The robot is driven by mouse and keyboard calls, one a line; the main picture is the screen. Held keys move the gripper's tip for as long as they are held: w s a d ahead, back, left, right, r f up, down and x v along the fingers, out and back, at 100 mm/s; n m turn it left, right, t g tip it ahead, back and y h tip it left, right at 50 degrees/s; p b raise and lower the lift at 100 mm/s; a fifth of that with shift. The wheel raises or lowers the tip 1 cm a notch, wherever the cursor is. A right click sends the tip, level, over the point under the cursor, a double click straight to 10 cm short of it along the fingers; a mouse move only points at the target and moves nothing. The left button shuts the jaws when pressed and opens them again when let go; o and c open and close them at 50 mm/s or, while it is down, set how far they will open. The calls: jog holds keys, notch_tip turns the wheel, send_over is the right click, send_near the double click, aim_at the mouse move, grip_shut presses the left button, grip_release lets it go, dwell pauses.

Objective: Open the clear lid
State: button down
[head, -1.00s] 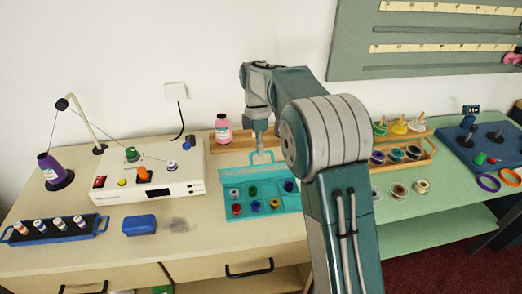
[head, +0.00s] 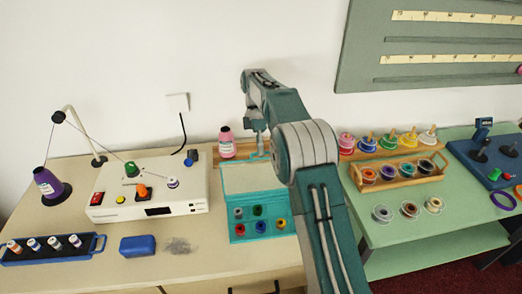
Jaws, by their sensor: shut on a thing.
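The clear lid (head: 252,179) has a teal frame and stands raised at the back edge of the teal case (head: 236,240). Several coloured spools show in the case's open compartments. My gripper (head: 261,153) is above the lid's far edge, shut on its teal handle tab (head: 254,159). The fingertips are small and partly hidden by my arm. My arm also covers the right edge of the lid and case.
A white winding machine (head: 150,190) is left of the case. Wooden spool racks (head: 400,178) and loose spools stand to the right. Bare counter lies in front.

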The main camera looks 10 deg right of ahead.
jog(key=shift+w+f+g, duration=0.2)
jog(key=shift+w+g, duration=0.05)
jog(key=shift+g, duration=0.05)
dwell(0.4)
jog(key=c, duration=0.7)
grip_release()
jog(key=shift+a, duration=0.1)
jog(key=shift+r, duration=0.1)
